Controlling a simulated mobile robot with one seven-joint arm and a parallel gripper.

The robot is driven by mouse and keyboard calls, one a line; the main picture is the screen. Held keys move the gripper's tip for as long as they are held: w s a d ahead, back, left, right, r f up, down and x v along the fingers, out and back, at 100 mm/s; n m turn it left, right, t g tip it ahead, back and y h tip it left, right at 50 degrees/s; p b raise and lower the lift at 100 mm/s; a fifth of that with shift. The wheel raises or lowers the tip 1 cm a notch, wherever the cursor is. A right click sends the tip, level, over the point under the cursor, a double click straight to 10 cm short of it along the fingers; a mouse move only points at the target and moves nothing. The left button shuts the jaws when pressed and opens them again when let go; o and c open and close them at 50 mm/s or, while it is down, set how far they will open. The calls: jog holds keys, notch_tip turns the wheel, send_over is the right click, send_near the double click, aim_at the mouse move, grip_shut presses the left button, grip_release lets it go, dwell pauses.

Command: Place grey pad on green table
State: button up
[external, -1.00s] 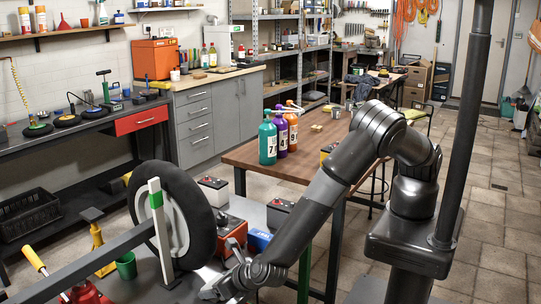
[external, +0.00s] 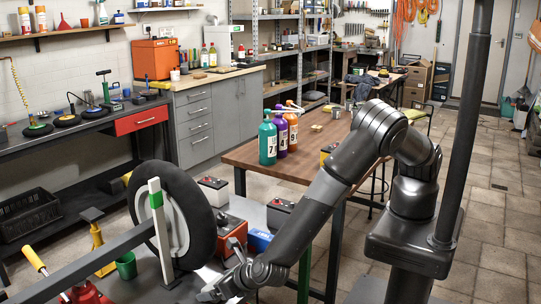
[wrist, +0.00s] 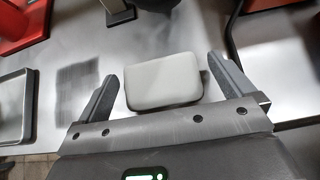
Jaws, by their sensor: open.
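A light grey rounded pad (wrist: 163,87) lies on a pale grey surface in the wrist view. My gripper (wrist: 162,82) is open, with one finger at the left and one at the right of the pad. The right finger is close to the pad's edge; I cannot tell if it touches. In the external view my gripper (external: 215,291) is low at the bottom edge, over the grey bench (external: 262,218), and the pad is not clearly visible. No tabletop looks green; a green post (external: 304,272) stands at the bench's right.
A wheel (external: 196,225) stands left of my gripper. A red-orange box (external: 231,236) and a blue item (external: 259,240) sit behind it. A brown table (external: 315,148) holds several bottles. In the wrist view a grey tray (wrist: 14,105) lies at the left.

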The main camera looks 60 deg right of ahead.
jog(key=v, duration=1.1)
jog(key=shift+s+r, duration=0.2)
jog(key=shift+s, duration=0.1)
jog(key=shift+w, duration=0.1)
